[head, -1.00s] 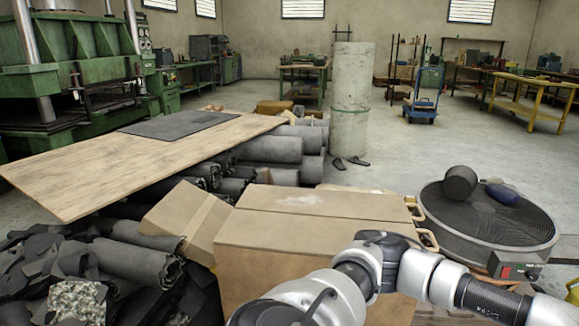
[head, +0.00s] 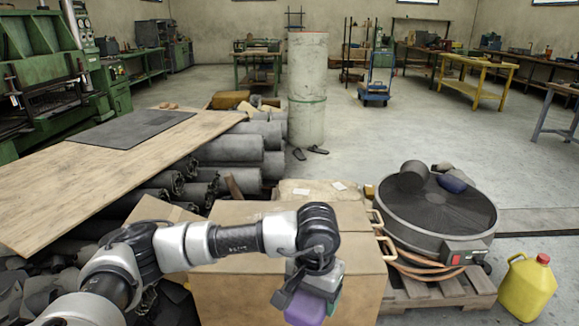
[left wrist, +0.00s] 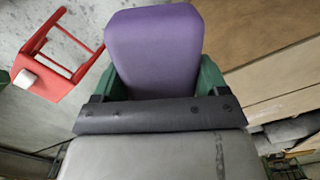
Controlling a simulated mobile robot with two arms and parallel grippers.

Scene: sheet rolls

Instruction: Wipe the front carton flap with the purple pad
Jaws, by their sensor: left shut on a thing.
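The brown cardboard carton (head: 225,290) stands in the lower middle of the head view, with its top flaps (head: 240,212) lying roughly flat. My left gripper (head: 312,296) hangs in front of the carton's front side, right of its middle, and is shut on the purple pad (head: 304,312). The pad points downward. In the left wrist view the purple pad (left wrist: 155,50) sticks out between the green fingers, with brown cardboard (left wrist: 275,85) to its right. I cannot tell whether the pad touches the carton. My right gripper is not in view.
A round dark drum (head: 437,212) with items on top stands on a pallet (head: 440,294) right of the carton. A yellow jerrycan (head: 527,289) is at the far right. A wooden board (head: 130,165) and dark rolls (head: 228,148) lie left and behind. Open floor lies beyond.

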